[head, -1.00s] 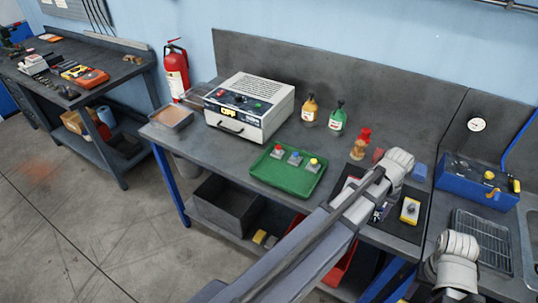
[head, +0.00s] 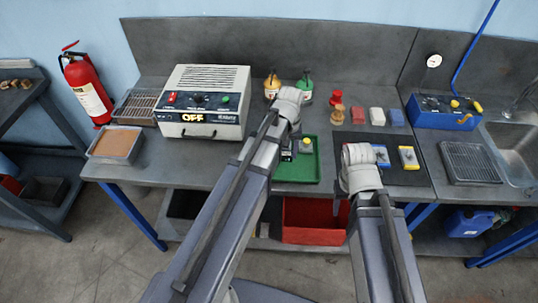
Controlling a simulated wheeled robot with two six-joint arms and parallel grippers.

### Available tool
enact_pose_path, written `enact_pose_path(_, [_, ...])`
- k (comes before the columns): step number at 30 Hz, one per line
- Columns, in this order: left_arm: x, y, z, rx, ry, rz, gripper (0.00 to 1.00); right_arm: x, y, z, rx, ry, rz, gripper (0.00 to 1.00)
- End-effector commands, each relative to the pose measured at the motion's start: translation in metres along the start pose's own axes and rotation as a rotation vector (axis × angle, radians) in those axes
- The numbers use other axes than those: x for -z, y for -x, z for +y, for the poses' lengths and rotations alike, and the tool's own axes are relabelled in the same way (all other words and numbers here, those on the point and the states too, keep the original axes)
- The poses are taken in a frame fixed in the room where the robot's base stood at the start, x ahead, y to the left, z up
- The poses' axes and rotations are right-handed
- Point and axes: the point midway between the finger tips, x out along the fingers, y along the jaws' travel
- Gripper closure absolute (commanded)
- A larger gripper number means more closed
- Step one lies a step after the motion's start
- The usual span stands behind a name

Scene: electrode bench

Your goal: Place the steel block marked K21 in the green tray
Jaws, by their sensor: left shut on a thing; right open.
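The green tray (head: 283,179) lies on the bench, partly covered by my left arm. A block with a yellow top (head: 307,144) and a dark, partly hidden block (head: 288,155) are in it. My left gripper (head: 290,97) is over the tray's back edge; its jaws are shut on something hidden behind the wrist. My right gripper (head: 360,158) is open over the left part of the black mat (head: 415,178). A blue-and-white block (head: 381,155) and a yellow block (head: 408,158) lie on the mat. I cannot read the K21 mark anywhere.
The box with the OFF display (head: 205,100) stands left of the tray. A blue case (head: 440,112) is at right.

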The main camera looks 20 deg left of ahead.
Motion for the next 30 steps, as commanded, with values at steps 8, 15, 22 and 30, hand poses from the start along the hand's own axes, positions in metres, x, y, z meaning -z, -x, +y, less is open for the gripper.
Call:
enact_pose_path(8, [0.0,0.035,-0.002,0.0,0.0,0.0,1.0,-0.002,0.035,0.004,0.0,0.0,0.0,0.12])
enact_pose_path(15, [0.0,0.042,-0.003,0.0,-0.001,0.0,1.0,-0.003,0.041,0.004,0.0,0.001,0.0,0.1])
enact_pose_path(22, [0.0,0.018,-0.003,0.0,0.0,0.0,1.0,-0.001,0.018,0.002,0.0,0.001,0.0,0.1])
enact_pose_path(30, [0.0,-0.021,-0.003,0.0,0.0,0.0,1.0,0.001,-0.021,-0.002,0.0,-0.001,0.0,0.1])
